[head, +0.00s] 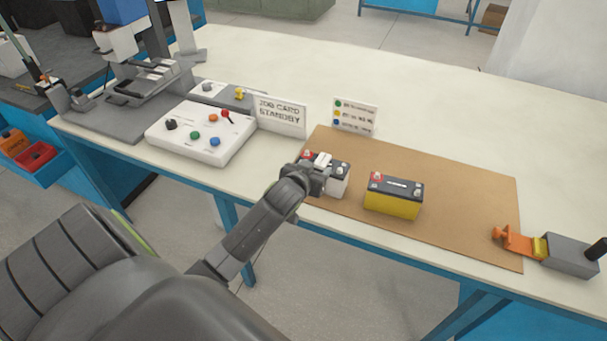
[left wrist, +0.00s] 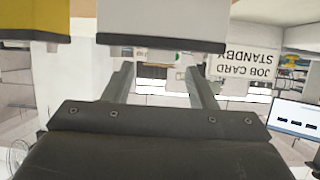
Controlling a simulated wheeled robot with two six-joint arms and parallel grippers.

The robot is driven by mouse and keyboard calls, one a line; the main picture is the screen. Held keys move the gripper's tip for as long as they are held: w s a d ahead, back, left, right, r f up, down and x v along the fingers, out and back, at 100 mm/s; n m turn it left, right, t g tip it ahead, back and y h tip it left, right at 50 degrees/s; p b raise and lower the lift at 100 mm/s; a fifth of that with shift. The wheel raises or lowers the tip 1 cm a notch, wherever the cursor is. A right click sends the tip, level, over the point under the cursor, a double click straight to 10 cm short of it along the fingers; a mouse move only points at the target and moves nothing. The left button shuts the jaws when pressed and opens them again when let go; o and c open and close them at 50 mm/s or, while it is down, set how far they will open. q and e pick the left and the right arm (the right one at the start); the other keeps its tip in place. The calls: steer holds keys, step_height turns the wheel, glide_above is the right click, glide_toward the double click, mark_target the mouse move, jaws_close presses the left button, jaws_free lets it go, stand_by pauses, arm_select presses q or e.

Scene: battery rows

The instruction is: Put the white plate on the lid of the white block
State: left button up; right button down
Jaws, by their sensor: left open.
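The white block (head: 338,186), with a black lid, stands upright on the brown mat, left of the yellow block (head: 392,200). A small white plate (head: 322,159) shows at the lid of the white block, by my left gripper's fingers. I cannot tell whether it rests flat on the lid. My left gripper (head: 318,168) is open at the block's near left edge and hides part of the lid. In the left wrist view, which is upside down, the white block (left wrist: 160,18) is above the spread fingers, with the yellow block (left wrist: 30,18) beside it. My right gripper is not in view.
A white box with coloured knobs (head: 201,133), a job card sign (head: 280,116) and a colour legend card (head: 354,114) stand to the left and behind. An orange and grey device (head: 570,255) is at the right. The brown mat (head: 470,205) is bare right of the yellow block.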

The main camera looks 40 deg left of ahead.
arm_select(q)
steer(key=v, duration=1)
steer(key=shift+b, duration=0.35)
steer(key=shift+w, duration=0.1)
steer(key=s+a+f+m+g, duration=0.1)
steer(key=s+f+g, duration=0.35)
steer(key=f, duration=1.15)
steer(key=s+a+f+g, duration=0.15)
steer(key=s+f, duration=0.55)
steer(key=f, duration=0.9)
steer(key=s+d+f+g, duration=0.2)
steer(key=s+f, duration=0.3)
steer(key=s, duration=0.4)
steer(key=s+d+f+g+h, duration=0.1)
steer(key=s+d+f+g, duration=0.1)
steer(key=s+f, duration=0.4)
steer(key=s+d+f+g, duration=0.2)
steer(key=s+f, duration=0.4)
steer(key=s, duration=0.8)
steer(key=shift+m+h, duration=0.4)
